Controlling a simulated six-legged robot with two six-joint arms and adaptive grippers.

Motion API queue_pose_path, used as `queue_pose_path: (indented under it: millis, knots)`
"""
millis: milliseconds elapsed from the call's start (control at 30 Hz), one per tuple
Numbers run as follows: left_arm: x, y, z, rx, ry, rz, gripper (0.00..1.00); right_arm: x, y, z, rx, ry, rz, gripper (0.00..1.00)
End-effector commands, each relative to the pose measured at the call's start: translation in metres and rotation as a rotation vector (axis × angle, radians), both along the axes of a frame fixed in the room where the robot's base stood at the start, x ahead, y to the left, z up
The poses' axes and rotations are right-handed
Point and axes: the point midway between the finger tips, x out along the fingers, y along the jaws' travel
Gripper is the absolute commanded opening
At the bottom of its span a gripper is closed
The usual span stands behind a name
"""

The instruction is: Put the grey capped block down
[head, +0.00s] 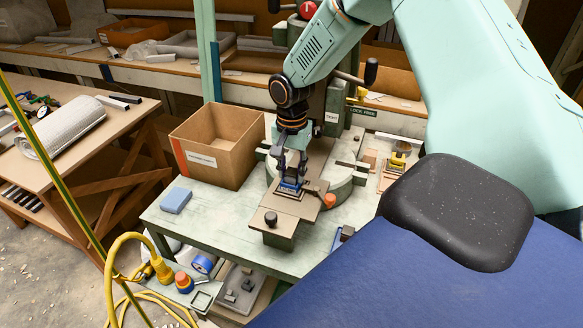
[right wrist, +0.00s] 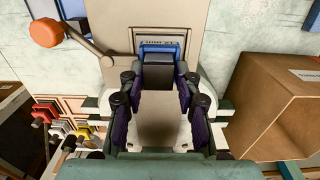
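The dark grey capped block (right wrist: 159,77) sits in a blue piece (right wrist: 160,50) on the brown sliding plate of the press, in the right wrist view. In the head view the blue piece (head: 290,186) shows just below my right gripper (head: 291,176). My right gripper (right wrist: 160,84) points down with its two fingers apart, one on each side of the block. Narrow gaps seem to show between the fingertips and the block. The lower part of the block is hidden. My left gripper is not in view.
An open cardboard box (head: 217,145) stands left of the press on the pale green table (head: 235,235). An orange-knobbed lever (right wrist: 47,33) is close to the gripper. Bare table lies in front of the box.

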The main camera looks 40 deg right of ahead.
Motion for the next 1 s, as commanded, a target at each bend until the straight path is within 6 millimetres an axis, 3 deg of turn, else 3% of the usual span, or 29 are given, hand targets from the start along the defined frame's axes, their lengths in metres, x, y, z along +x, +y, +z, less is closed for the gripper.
queue_pose_path:
  millis: [167,533,1000]
  knots:
    - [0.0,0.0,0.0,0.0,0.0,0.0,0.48,0.0,0.0,0.0,0.0,0.0,0.0,0.5]
    - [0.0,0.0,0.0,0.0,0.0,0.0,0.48,0.001,0.0,0.007,0.0,-0.003,0.0,0.5]
    - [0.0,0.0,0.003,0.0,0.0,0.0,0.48,0.001,0.0,0.095,0.0,-0.003,0.0,0.5]
